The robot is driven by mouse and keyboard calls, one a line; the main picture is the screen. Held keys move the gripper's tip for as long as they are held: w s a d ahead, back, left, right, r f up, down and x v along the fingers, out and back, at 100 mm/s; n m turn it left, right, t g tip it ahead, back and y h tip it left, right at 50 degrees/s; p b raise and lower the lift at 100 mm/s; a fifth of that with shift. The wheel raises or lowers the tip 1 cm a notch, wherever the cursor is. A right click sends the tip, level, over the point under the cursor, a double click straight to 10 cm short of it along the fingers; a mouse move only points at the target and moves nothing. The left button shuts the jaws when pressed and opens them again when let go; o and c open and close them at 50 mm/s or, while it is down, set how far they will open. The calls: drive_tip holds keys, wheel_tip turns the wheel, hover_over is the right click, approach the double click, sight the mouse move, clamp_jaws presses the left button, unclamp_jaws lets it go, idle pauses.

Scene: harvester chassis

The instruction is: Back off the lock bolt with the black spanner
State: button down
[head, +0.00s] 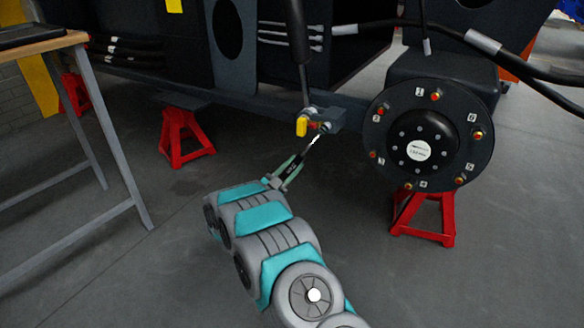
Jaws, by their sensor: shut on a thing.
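My gripper (287,174) is below the chassis rail in the middle of the view, shut on the dark handle of the black spanner. The spanner (312,143) slants up and right from the fingers, and its bright upper end is close to a grey bracket (332,116) on the rail. The lock bolt seems to be at this bracket, at the spanner's upper end, but it is too small to make out. I cannot tell whether the spanner sits on it. A yellow part (302,126) and a small red part (313,126) are just to the left.
A round black hub (421,135) with several numbered studs is close on the right, above a red stand (425,217). Another red stand (184,139) is at left. A table (38,50) stands at far left. Cables hang above the bracket. The floor below is clear.

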drive_tip(key=shift+w+d, duration=0.15)
drive_tip(key=shift+w, duration=0.05)
drive_tip(key=shift+w+d, duration=0.2)
drive_tip(key=shift+w, duration=0.1)
drive_tip(key=shift+w+d, duration=0.1)
idle(0.3)
drive_tip(key=shift+s+d+f+n+t+p, duration=0.15)
drive_tip(key=shift+s+d+n+p, duration=0.1)
drive_tip(key=shift+d+n+p, duration=0.2)
drive_tip(key=shift+s+d+f+n+t+p, duration=0.15)
drive_tip(key=shift+s+d+n+p, duration=0.15)
drive_tip(key=shift+n, duration=0.15)
drive_tip(key=shift+s+d+f+n+y, duration=0.25)
drive_tip(key=shift+d+f+n+y, duration=0.1)
drive_tip(key=shift+n, duration=0.25)
